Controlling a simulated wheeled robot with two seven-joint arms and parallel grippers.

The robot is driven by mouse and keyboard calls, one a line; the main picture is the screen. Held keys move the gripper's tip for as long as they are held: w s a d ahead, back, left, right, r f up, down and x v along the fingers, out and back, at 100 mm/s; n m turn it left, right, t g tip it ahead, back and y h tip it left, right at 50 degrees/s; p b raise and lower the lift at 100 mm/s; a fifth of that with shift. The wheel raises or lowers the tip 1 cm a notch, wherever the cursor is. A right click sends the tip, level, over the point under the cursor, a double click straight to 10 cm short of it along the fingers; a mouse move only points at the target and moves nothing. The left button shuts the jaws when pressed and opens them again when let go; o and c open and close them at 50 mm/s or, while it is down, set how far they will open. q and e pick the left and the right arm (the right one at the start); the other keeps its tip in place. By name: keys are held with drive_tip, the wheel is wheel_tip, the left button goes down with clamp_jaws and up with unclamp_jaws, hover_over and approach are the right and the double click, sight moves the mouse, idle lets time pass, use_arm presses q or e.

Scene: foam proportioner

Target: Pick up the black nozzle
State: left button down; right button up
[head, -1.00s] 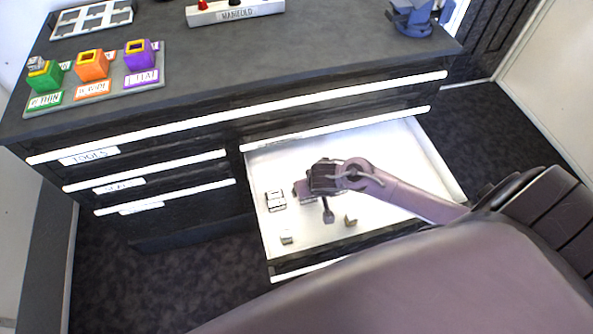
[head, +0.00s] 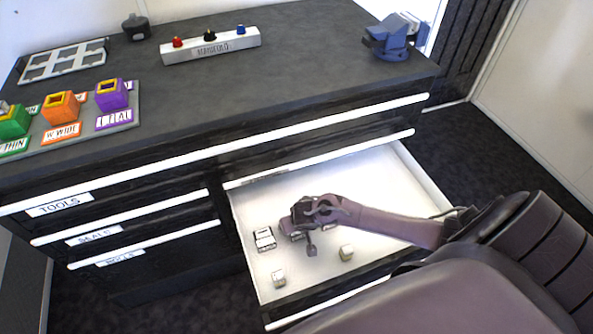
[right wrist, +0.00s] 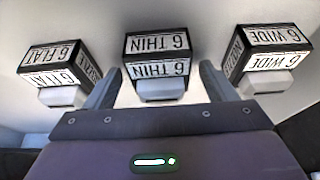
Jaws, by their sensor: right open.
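Three dark blocks with white label plates and grey tabs stand in a row in the right wrist view: a "6 FLAT" block (right wrist: 58,70), a "6 THIN" block (right wrist: 157,58) and a "6 WIDE" block (right wrist: 268,55). I cannot tell which one is the black nozzle. My right gripper (right wrist: 159,78) is open, its fingers on either side of the THIN block, and I cannot tell whether they touch it. In the head view my right gripper (head: 306,232) is low over the open drawer and partly hides what lies under it. My left gripper is not in view.
The white drawer (head: 375,160) also shows small blocks (head: 264,238) (head: 278,277) (head: 346,252). Above it, the bench top holds a manifold (head: 190,51), a blue vise (head: 392,38), a grey rack (head: 62,62) and green, orange and purple holders (head: 60,107).

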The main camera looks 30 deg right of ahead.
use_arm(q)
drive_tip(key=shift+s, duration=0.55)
use_arm(e)
drive_tip(key=c, duration=1.1)
drive_tip(key=shift+r, duration=0.1)
